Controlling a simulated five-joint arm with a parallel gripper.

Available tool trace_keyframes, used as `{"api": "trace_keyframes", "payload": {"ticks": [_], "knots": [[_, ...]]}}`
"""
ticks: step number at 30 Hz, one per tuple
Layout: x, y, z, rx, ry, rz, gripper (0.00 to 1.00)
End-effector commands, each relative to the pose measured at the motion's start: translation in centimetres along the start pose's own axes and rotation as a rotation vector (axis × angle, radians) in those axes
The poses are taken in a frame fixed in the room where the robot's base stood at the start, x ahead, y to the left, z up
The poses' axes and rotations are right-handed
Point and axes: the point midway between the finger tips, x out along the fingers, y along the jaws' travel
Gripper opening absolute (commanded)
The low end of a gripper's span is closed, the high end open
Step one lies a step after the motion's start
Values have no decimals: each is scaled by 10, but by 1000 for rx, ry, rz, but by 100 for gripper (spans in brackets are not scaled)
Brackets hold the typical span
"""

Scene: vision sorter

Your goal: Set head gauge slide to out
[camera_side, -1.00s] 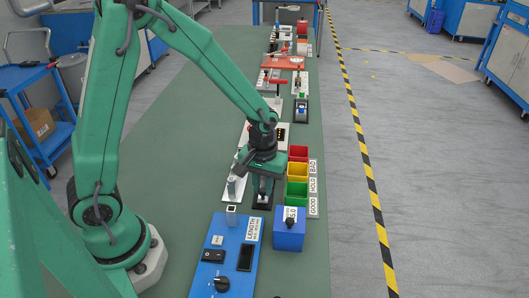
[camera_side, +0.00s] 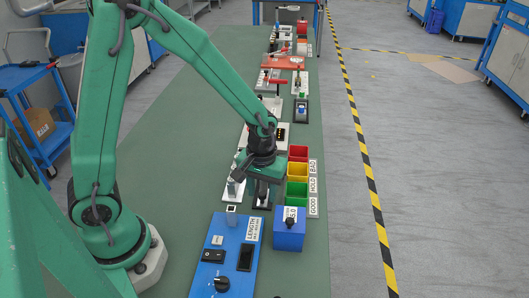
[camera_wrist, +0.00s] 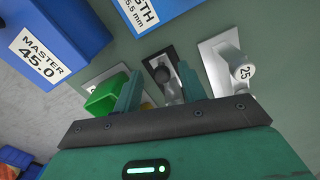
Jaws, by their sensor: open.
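My gripper (camera_side: 262,190) points down over a small dark plate (camera_side: 262,206) beside the coloured bins. In the wrist view my gripper (camera_wrist: 158,72) is open, with its two green fingers apart. Between and beyond them is the dark plate (camera_wrist: 152,64) with a grey metal part (camera_wrist: 166,84) on it, partly hidden by the fingers. It looks like a slide fixture, but no label shows, so I cannot tell if it is the head gauge or how its slide is set. I cannot tell whether the fingers touch it.
A blue MASTER 45.0 block (camera_wrist: 52,40) and a blue LENGTH panel (camera_side: 231,255) stand nearby. Red (camera_side: 298,151), yellow and green bins line the right side. Green table left of the fixtures is clear.

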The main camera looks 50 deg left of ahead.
Motion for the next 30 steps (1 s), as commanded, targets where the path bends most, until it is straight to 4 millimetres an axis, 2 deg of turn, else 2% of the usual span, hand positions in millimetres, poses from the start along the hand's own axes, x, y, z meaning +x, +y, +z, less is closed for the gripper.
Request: {"api": "trace_keyframes", "payload": {"ticks": [8,21,30], "knots": [[-20,0,-1,0,2,2,41],[-69,0,0,1,1,1,41],[-77,0,0,1,0,0,41]]}}
